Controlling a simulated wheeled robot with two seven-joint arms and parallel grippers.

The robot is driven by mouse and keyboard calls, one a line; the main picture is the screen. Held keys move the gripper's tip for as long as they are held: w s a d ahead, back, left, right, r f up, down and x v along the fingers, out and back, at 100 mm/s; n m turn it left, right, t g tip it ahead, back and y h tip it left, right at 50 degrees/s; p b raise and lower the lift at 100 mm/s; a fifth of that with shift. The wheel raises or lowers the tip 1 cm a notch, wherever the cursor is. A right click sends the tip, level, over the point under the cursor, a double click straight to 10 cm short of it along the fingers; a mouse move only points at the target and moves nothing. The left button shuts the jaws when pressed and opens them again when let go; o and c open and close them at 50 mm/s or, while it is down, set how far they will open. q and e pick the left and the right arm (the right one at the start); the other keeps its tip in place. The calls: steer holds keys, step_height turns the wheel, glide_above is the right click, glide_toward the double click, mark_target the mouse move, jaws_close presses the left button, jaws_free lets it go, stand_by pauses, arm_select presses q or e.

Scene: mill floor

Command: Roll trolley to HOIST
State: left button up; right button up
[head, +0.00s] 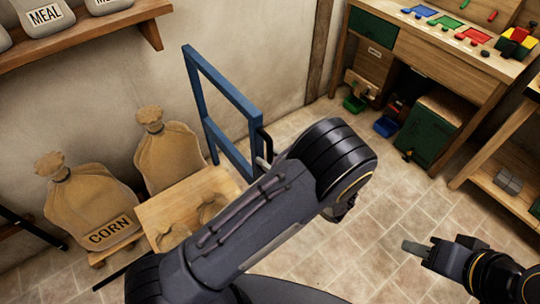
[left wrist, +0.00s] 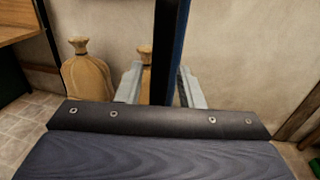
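The trolley's blue upright frame (head: 205,105) rises behind its wooden deck (head: 165,208), where small tan sacks (head: 212,208) sit. A black grip (head: 265,140) sticks out from the frame's right post. My left gripper (head: 264,158) is at this grip, partly hidden behind my forearm. In the left wrist view its two grey fingers stand either side of a dark upright bar (left wrist: 165,60), with a slim gap at the left finger, so it looks open around the bar. My right gripper (head: 415,248) is over the floor at lower right, apart from everything; its finger gap is not visible. No HOIST sign is visible.
A CORN sack (head: 90,205) and another sack (head: 168,150) stand against the left wall. A wooden workbench (head: 440,55) with colored parts is at the back right, and a shelf unit (head: 510,165) is at the right edge. The tiled floor (head: 375,185) between is clear.

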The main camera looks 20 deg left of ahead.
arm_select(q)
steer(key=shift+a, duration=0.15)
jaws_close()
stand_by(0.4)
